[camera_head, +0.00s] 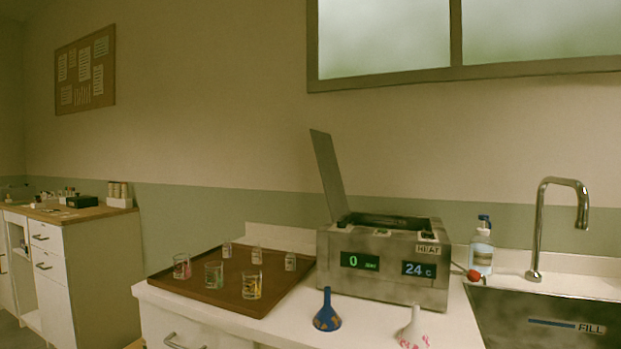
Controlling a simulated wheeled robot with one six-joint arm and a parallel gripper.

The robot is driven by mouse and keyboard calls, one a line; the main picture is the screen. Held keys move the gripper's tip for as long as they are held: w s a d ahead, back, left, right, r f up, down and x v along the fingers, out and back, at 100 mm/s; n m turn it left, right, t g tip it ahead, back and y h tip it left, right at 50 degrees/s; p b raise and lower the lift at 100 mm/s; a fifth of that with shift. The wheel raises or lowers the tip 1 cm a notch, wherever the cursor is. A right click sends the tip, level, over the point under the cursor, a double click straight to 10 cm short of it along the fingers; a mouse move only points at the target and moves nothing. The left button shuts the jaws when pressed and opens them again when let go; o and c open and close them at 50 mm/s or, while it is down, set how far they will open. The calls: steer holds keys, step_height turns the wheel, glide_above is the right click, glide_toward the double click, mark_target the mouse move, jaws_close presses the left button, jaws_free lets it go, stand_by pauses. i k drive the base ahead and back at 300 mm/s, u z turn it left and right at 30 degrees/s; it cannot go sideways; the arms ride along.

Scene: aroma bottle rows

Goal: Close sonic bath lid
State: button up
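The sonic bath (385,285) is a grey metal box on the white counter, with a green display reading 0, a blue display reading 24 C and a HEAT label. Its lid (327,172) is a flat grey panel standing open at the bath's left side, nearly upright and leaning slightly left. The bath's top opening is uncovered, and its inside is mostly hidden from this angle. My gripper does not show in the head view.
A brown tray (202,300) with several small glasses lies left of the bath. A blue funnel (327,313) and a pale funnel (413,330) stand in front. A soap bottle (481,250), sink (545,305) and tall faucet (541,228) are at right.

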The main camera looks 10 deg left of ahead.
mark_target(323, 147)
steer(key=u, duration=2.35)
steer(key=i, duration=1.6)
steer(key=z, duration=2.7)
steer(key=k, duration=0.45)
steer(key=u, duration=0.7)
steer(key=i, duration=0.25)
steer(key=z, duration=0.2)
